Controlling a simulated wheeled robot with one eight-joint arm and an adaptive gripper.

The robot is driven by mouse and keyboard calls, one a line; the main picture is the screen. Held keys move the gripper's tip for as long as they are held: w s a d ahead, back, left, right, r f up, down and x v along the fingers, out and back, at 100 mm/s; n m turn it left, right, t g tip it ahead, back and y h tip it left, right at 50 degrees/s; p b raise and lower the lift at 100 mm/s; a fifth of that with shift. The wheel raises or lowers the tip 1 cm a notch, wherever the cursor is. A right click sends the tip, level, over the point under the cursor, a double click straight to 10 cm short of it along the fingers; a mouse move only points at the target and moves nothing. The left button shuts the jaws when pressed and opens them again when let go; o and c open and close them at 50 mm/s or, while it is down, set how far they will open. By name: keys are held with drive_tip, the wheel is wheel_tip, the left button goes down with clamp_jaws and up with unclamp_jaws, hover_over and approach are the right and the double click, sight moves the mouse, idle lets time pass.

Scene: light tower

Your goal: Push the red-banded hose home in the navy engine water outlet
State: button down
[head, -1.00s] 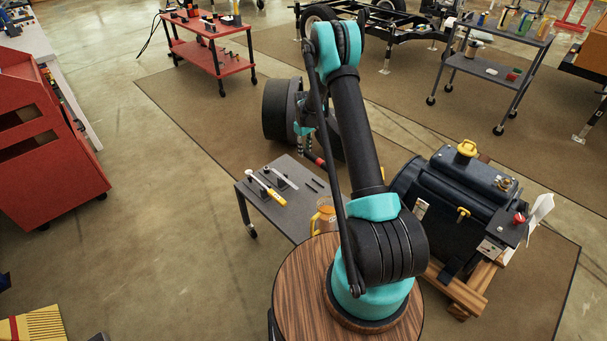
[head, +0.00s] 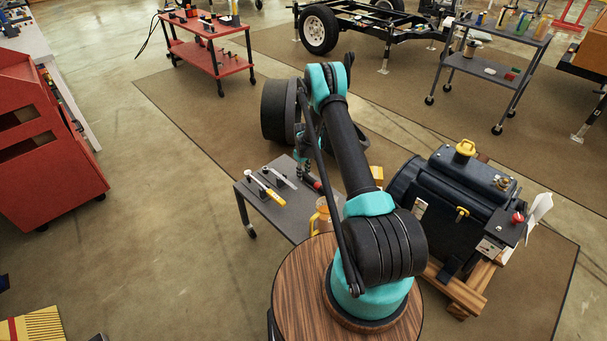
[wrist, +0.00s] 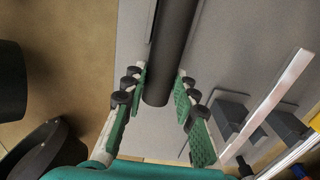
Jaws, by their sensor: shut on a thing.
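My gripper (head: 306,172) is low over the grey cart, partly hidden behind my arm in the head view. In the wrist view my gripper (wrist: 163,90) has its green-padded fingers on both sides of a black hose (wrist: 172,45), shut on it. The hose runs up out of the top of that view. A red band (head: 318,185) shows just below my gripper in the head view. The navy engine (head: 450,200) stands on a wooden stand to the right, apart from the hose. I cannot make out its water outlet; my arm hides part of that side.
The grey cart (head: 262,208) holds a yellow-handled tool (head: 268,192) and another light tool beside it. An orange-handled jug (head: 320,218) stands at its near right. A red cabinet (head: 45,150) is far left. The floor between cabinet and cart is clear.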

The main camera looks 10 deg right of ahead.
drive_tip(key=c, duration=1.2)
unclamp_jaws()
drive_tip(key=shift+f, duration=0.1)
drive_tip(key=shift+f, duration=0.1)
